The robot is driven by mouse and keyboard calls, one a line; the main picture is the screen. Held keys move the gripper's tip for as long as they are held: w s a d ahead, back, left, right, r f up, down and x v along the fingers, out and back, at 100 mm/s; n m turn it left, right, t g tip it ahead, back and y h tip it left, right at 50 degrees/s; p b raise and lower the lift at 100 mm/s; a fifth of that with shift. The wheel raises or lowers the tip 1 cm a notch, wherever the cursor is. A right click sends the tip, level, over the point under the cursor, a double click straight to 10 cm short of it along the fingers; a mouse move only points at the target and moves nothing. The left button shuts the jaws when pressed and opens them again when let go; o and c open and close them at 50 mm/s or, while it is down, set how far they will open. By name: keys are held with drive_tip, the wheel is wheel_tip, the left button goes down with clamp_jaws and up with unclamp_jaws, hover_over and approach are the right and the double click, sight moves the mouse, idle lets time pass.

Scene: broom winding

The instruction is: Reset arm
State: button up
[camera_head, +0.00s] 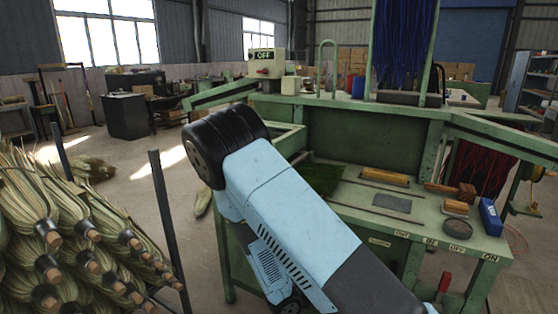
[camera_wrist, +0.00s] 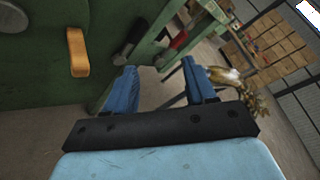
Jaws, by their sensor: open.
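My gripper (camera_wrist: 162,92) shows in the wrist view with its two blue fingers apart and nothing between them. In the head view my light blue arm crosses the middle of the picture in front of the green workbench (camera_head: 420,210). My gripper's fingers cannot be made out in that view.
Stacked broom heads (camera_head: 75,240) fill a rack with dark posts (camera_head: 168,220) at the left. On the bench lie a yellow roller (camera_head: 385,177), a grey plate (camera_head: 392,203) and a blue box (camera_head: 490,216). In the wrist view, a wooden handle (camera_wrist: 77,52) is on a green panel. Open floor lies behind the rack.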

drive_tip(key=s+d+r+m+y, duration=0.1)
drive_tip(key=s+r+m+y, duration=0.4)
drive_tip(key=r+m, duration=0.6)
drive_tip(key=s+d+r+m+y, duration=0.2)
drive_tip(key=s+r+m+y, duration=0.2)
drive_tip(key=s+r+m, duration=0.3)
drive_tip(key=s+d+r+m+g+y, duration=0.1)
drive_tip(key=s+r+m+y, duration=0.4)
drive_tip(key=r+m, duration=0.9)
drive_tip(key=shift+s+d+r+m+y, duration=0.15)
drive_tip(key=shift+s+r+m+y, duration=0.3)
drive_tip(key=shift+r, duration=1.95)
drive_tip(key=shift+s, duration=0.1)
